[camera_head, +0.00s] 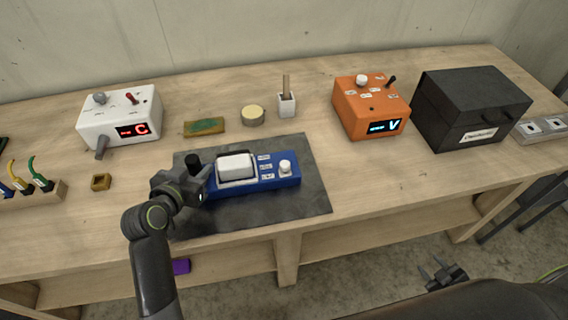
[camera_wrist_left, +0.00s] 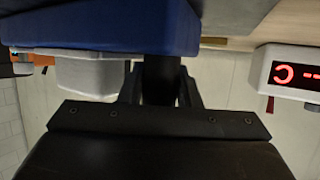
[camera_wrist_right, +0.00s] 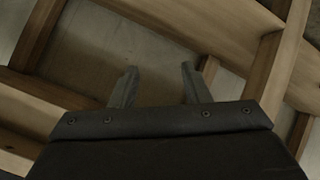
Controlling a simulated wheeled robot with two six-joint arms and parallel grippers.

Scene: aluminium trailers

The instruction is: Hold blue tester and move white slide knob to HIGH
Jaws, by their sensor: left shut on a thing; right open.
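The blue tester (camera_head: 222,190) lies on a dark mat. It has a large white block (camera_head: 236,165) in a dark frame, small white labels and a white knob (camera_head: 286,167) near its right end. The labels are too small to read. A black post (camera_head: 193,162) stands at its left end. My left gripper (camera_head: 197,183) is shut on this post; the left wrist view shows the black post (camera_wrist_left: 160,78) between the fingers and the tester's blue body (camera_wrist_left: 100,25) beyond. My right gripper (camera_head: 443,275) is open and empty, low in front of the table, away from the tester.
The dark mat (camera_head: 310,190) has bare room right of the tester. Behind are a sponge-like block (camera_head: 205,127), a round tin (camera_head: 253,115) and a white cup (camera_head: 287,104). A white device (camera_head: 100,125) stands left; an orange device (camera_head: 365,112) and black box (camera_head: 470,105) stand right.

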